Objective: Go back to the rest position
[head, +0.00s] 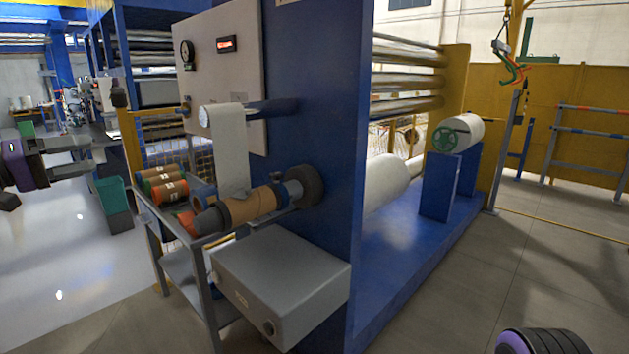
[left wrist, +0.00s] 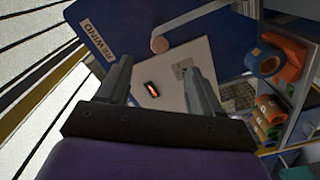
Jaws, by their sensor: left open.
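My left gripper (head: 92,152) is at the left edge of the head view, off to the left of the machine and its cart. Its two grey fingers are apart with nothing between them. In the left wrist view the fingers (left wrist: 160,72) are also spread and empty, with the machine's pale control panel (left wrist: 165,75) behind them. A black and purple part of my own body shows at the bottom right of the head view; no right fingers show there.
The blue rewind machine (head: 325,120) fills the middle. A brown core (head: 250,206) sits on its shaft under hanging white film (head: 230,150). A cart (head: 190,270) holds several rolls (head: 165,188). A grey box (head: 280,280) juts out in front. Floor at right is clear.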

